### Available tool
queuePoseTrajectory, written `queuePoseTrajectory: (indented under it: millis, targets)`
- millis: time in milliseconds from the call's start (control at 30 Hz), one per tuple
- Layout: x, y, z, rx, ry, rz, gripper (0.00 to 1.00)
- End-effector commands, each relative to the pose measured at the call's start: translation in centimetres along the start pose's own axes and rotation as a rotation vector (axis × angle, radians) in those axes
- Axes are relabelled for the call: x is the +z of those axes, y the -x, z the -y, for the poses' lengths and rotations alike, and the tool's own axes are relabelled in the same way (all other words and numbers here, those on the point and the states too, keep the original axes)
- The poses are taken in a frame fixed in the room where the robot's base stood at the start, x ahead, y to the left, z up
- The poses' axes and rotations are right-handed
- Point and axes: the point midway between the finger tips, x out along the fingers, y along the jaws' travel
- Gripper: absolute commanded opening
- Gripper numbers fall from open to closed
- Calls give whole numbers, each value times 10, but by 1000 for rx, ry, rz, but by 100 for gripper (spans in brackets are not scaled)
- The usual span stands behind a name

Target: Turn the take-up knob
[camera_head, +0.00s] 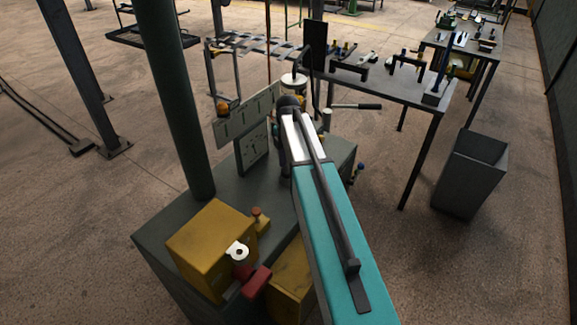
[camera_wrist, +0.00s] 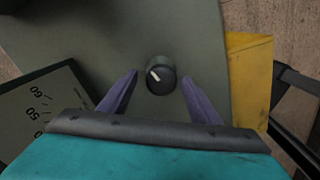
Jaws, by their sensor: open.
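A small black round knob (camera_wrist: 162,82) with a white pointer mark shows in the wrist view, on a grey-green surface. The mark points to the upper left. My gripper (camera_wrist: 161,76) is open, with one purple-grey finger at the left of the knob and one at the right. Gaps show between the knob and both fingers, though I cannot tell their height above the surface. In the head view the knob and fingers are hidden behind my teal arm.
A dial plate with numbers (camera_wrist: 38,112) lies left of the knob; a dial (camera_head: 253,147) also stands on the bench (camera_head: 225,195). A yellow block (camera_wrist: 250,75) is at the right. A yellow box (camera_head: 212,245) with a red handle (camera_head: 257,282) sits at the bench front. A green post (camera_head: 172,100) rises at left.

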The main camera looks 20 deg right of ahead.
Motion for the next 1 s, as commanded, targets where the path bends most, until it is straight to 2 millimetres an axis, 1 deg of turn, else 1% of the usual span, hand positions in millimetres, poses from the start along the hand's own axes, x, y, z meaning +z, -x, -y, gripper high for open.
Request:
queuePoseTrajectory:
  millis: [167,367,1000]
  targets:
    - [0,6,0,1,0,0,57]
    - [0,21,-1,1,0,0,57]
    - [0,95,-2,2,0,1,57]
